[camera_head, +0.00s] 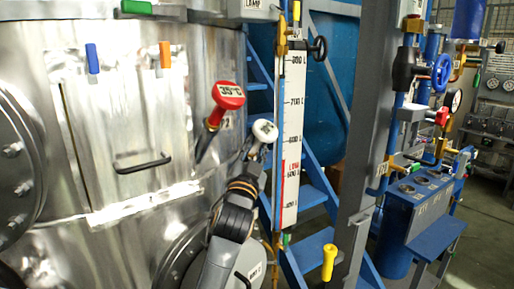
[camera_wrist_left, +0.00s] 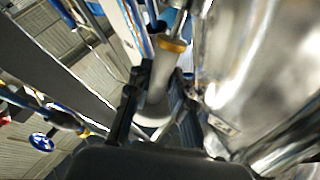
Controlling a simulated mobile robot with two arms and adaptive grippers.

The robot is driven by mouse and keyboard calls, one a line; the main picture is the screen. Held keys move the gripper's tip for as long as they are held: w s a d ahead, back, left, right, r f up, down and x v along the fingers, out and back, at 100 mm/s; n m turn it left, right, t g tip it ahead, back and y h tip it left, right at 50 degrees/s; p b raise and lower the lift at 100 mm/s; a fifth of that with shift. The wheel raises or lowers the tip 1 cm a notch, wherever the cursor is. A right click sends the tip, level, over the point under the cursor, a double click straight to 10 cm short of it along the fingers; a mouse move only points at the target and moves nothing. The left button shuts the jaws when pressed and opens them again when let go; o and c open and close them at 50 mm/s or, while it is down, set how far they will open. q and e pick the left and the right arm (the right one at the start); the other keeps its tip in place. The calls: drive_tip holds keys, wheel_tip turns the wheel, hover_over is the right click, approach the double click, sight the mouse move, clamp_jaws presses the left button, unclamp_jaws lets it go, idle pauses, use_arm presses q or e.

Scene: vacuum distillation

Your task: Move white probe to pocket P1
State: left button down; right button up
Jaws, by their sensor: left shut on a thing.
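The white probe (camera_head: 264,131) has a round white head with a dark marking and shows beside the metal vessel, left of the level scale. My left gripper (camera_head: 254,165) reaches up from below and is shut on it. In the left wrist view, a pale cylindrical part of the white probe (camera_wrist_left: 158,88) lies between the two dark fingers of my left gripper (camera_wrist_left: 157,100). The probe's lower end is hidden in the head view. I cannot make out a P1 label, so I cannot tell which pocket is P1. My right gripper is not in view.
A red probe (camera_head: 228,95) reading 35°C leans at the vessel (camera_head: 110,110), close left of the white one. Blue (camera_head: 92,58), orange (camera_head: 165,55), green (camera_head: 136,6) and yellow (camera_head: 329,262) handles are around. The level scale (camera_head: 292,130) and grey post (camera_head: 362,140) stand close right.

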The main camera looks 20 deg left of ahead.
sight(266, 134)
use_arm(q)
drive_tip(key=shift+w+a+f+b, duration=0.1)
drive_tip(key=shift+a+f+b, duration=0.2)
drive_tip(key=shift+f, duration=0.2)
drive_tip(key=shift+d+r, duration=0.1)
drive_tip(key=shift+r, duration=0.05)
drive_tip(key=shift+r+p, duration=0.25)
drive_tip(key=shift+p, duration=0.15)
drive_tip(key=shift+s+d+r+p, duration=0.3)
drive_tip(key=shift+d+r+p, duration=0.35)
drive_tip(key=shift+r, duration=0.25)
drive_tip(key=shift+s+d+r+p, duration=0.25)
drive_tip(key=shift+d+r+p, duration=0.4)
drive_tip(key=shift+r, duration=0.2)
drive_tip(key=shift+s+d+r+p, duration=0.3)
drive_tip(key=shift+d+r+p, duration=0.3)
drive_tip(key=shift+r, duration=0.3)
drive_tip(key=shift+p, duration=0.65)
drive_tip(key=shift+a+h+p, duration=0.1)
drive_tip(key=shift+h+p, duration=0.2)
drive_tip(key=shift+h, duration=0.1)
